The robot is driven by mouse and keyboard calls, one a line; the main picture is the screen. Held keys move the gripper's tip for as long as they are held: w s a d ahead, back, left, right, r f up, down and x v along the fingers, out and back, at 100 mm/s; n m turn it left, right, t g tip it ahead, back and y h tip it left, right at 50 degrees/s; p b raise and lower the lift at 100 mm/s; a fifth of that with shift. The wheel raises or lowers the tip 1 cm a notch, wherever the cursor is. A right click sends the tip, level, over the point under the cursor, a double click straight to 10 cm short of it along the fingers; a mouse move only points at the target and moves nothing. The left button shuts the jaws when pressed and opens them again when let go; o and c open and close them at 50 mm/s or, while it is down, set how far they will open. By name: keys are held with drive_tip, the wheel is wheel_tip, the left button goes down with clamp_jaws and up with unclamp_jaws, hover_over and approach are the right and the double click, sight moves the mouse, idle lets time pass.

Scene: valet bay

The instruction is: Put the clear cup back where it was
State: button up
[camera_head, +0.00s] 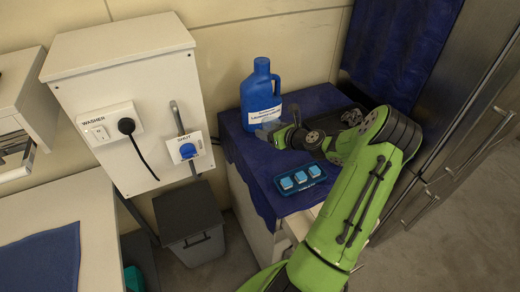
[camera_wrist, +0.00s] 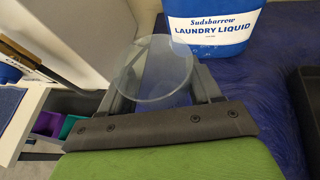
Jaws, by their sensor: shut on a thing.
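The clear cup (camera_wrist: 153,70) is between the two fingers of my gripper (camera_wrist: 160,88) in the wrist view, its round rim facing the camera. My gripper is shut on it. In the head view my gripper (camera_head: 268,133) is just in front of the blue laundry liquid jug (camera_head: 262,88), over the left part of the blue-covered counter (camera_head: 240,150). The cup is hard to make out there. The jug (camera_wrist: 212,28) stands beyond the cup in the wrist view. I cannot tell whether the cup touches the counter.
A small blue tray (camera_head: 313,181) with three pale blocks lies in front of my gripper. A black tray (camera_head: 338,118) is partly hidden behind my arm. Left of the counter are a white washer panel (camera_head: 125,65), a lever with a blue knob (camera_head: 187,150) and a grey bin (camera_head: 190,215).

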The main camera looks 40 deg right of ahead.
sight(270, 156)
drive_tip(key=shift+d+r, duration=0.1)
drive_tip(key=shift+d, duration=0.15)
wheel_tip(270, 156, down, 10)
drive_tip(key=shift+r+b, duration=0.1)
drive_tip(key=shift+b, duration=1.15)
drive_tip(key=o, duration=1.1)
drive_tip(key=shift+c, duration=0.2)
drive_tip(key=shift+s, duration=0.1)
